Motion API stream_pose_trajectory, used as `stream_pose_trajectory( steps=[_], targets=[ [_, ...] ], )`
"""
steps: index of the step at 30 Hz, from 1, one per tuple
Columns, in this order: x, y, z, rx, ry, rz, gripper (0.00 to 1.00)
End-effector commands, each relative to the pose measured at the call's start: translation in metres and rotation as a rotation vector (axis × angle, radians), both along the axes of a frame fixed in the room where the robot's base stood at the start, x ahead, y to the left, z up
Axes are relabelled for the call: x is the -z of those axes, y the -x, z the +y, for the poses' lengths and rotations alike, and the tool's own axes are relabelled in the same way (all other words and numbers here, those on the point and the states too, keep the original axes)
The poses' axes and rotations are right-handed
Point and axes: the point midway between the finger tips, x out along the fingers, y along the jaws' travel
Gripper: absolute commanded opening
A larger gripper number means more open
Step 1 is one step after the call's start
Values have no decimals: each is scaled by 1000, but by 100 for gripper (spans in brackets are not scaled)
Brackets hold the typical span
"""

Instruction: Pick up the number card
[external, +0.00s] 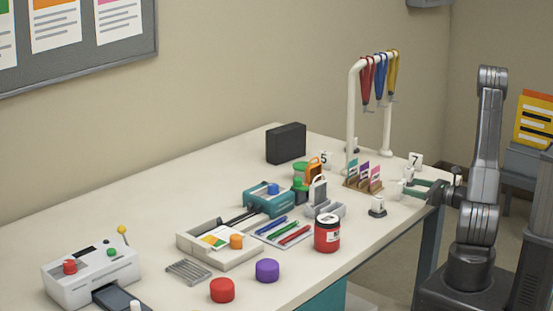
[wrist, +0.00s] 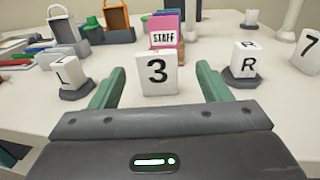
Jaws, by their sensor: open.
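A white number card (wrist: 157,73) marked 3 stands upright on the table, straight ahead of my gripper (wrist: 160,80) in the wrist view. The green fingers are open, one to each side of the card, with gaps visible on both sides. In the external view my gripper (external: 414,188) is low at the table's right edge, and a small white block (external: 397,190) stands just in front of it. Other numbered cards are a 7 (external: 415,160), also at the right in the wrist view (wrist: 311,46), and a 5 (external: 324,159) farther back.
White blocks L (wrist: 70,73) and R (wrist: 244,62) on dark bases flank the 3. A rack of coloured cards (wrist: 166,29), one reading STAFF, stands close behind it. A white hook stand (external: 351,115) rises behind. A red jar (external: 327,233) stands farther left.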

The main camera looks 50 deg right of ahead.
Motion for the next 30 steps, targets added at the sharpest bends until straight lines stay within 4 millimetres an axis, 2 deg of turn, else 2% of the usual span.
stream_pose_trajectory(
  steps=[12,23,30],
  targets=[
    [3,-43,12,-4,1,1,71],
    [3,-50,12,0,0,0,71],
    [3,-50,12,0,0,0,24]
  ],
)
